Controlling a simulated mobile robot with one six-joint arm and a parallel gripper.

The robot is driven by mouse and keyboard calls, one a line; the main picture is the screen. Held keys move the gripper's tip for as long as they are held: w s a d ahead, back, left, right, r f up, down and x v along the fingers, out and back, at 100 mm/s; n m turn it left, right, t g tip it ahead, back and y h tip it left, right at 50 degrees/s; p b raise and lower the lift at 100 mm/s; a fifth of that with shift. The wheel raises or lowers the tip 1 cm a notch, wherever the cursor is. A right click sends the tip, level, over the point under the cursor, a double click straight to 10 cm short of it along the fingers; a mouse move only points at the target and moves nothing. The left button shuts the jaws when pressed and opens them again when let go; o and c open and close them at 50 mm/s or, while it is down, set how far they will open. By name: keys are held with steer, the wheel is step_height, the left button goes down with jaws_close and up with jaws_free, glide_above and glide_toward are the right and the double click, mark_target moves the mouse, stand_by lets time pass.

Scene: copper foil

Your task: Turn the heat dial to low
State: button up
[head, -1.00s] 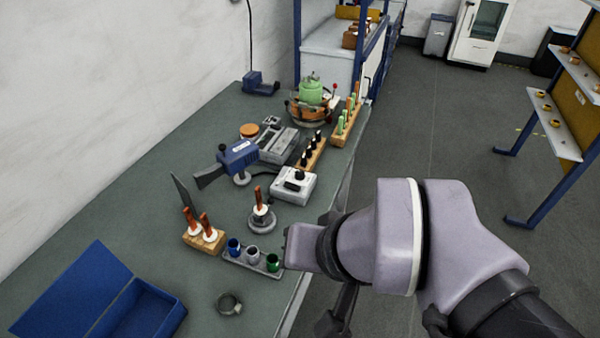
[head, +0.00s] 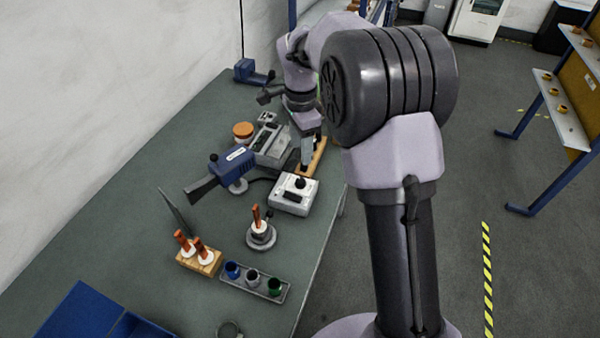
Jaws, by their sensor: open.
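A white control box (head: 288,204) sits on the green bench top near its right edge. A small black knob (head: 300,183), which looks like the heat dial, stands on its top towards the back. Its setting marks are too small to read. My gripper (head: 304,168) points down at the back edge of the box, just behind the knob in the picture. Its jaws are open, with nothing seen between them. I cannot tell whether a fingertip touches the box or knob.
A blue tool on a stand (head: 232,160) lies left of the box. A round-based stand with an orange-handled tool (head: 262,236) is in front. A tray of small cups (head: 253,281) and a wooden tool block (head: 199,260) are nearer. My arm hides the bench's back right.

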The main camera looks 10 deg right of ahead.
mark_target(301, 180)
step_height(301, 180, down, 12)
steer(key=b, duration=0.3)
steer(key=shift+w+f+b, duration=0.1)
steer(key=shift+b, duration=0.25)
jaws_close()
